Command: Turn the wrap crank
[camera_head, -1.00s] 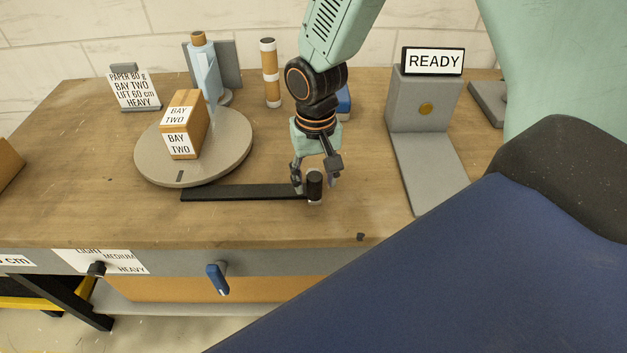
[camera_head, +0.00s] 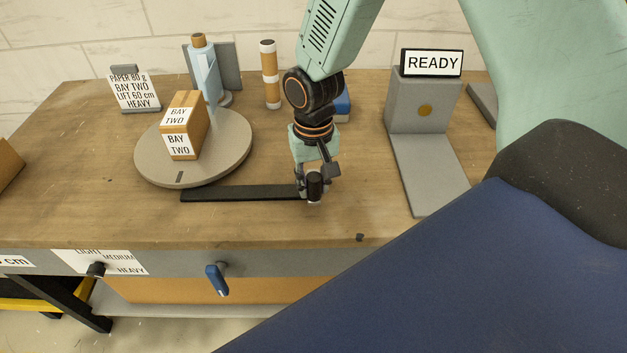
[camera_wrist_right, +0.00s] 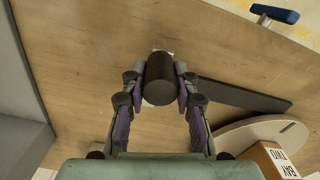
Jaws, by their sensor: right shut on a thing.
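The wrap crank is a flat black arm (camera_head: 245,193) running from the round turntable (camera_head: 220,172) rightward to an upright dark knob (camera_head: 315,186). My right gripper (camera_head: 312,184) is shut on the knob. In the right wrist view the dark knob (camera_wrist_right: 160,80) sits between both fingers, with the crank arm (camera_wrist_right: 240,97) beyond it. A box labelled BAY TWO (camera_head: 184,126) stands on the turntable. My left gripper is not in view.
Behind the turntable stand a blue film roll (camera_head: 207,80) and an orange-white tube (camera_head: 269,75). A grey stand with a READY sign (camera_head: 432,63) is at right. A blue-handled lever (camera_head: 217,279) is on the table front. Bare wood lies before the crank.

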